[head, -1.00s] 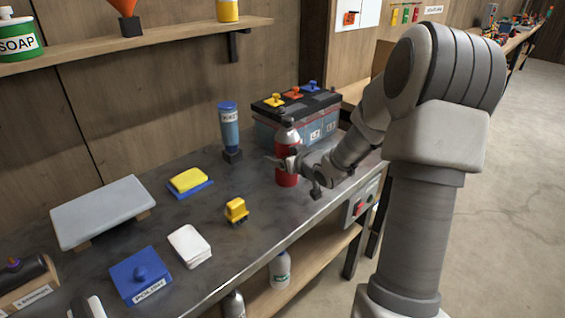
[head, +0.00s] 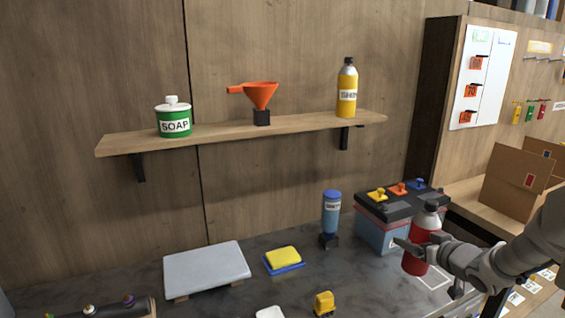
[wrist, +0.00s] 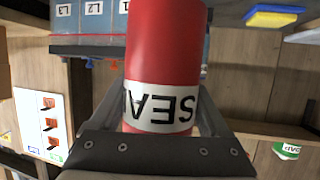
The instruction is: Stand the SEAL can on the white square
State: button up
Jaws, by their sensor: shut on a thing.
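The SEAL can (head: 415,262) is red with a grey top and stays upright in my gripper (head: 420,250), in front of the battery. In the wrist view the SEAL can (wrist: 165,55) fills the middle, its white label upside down, with the fingers of my gripper (wrist: 160,115) on both sides. My gripper is shut on it. I cannot tell whether the can's base touches the bench.
The battery (head: 385,238) with coloured terminals stands close behind the can. A blue bottle (head: 331,212), a yellow sponge (head: 283,256), a grey plate (head: 206,268) and a yellow toy-like block (head: 324,303) are to the left. The shelf (head: 240,130) holds a soap pot, funnel and yellow bottle.

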jog(key=s+a+r+p, duration=0.1)
jog(key=a+r+p, duration=0.1)
jog(key=a, duration=0.5)
jog(key=s+a+r+n+y+p, duration=0.1)
jog(key=s+a+r+p, duration=0.1)
jog(key=a, duration=0.6)
jog(key=s+a+r+n+y+p, duration=0.1)
jog(key=a+r+p, duration=0.3)
jog(key=a, duration=0.3)
jog(key=shift+s+a+r, duration=0.25)
jog(key=shift+a+r, duration=0.1)
jog(key=shift+f, duration=0.1)
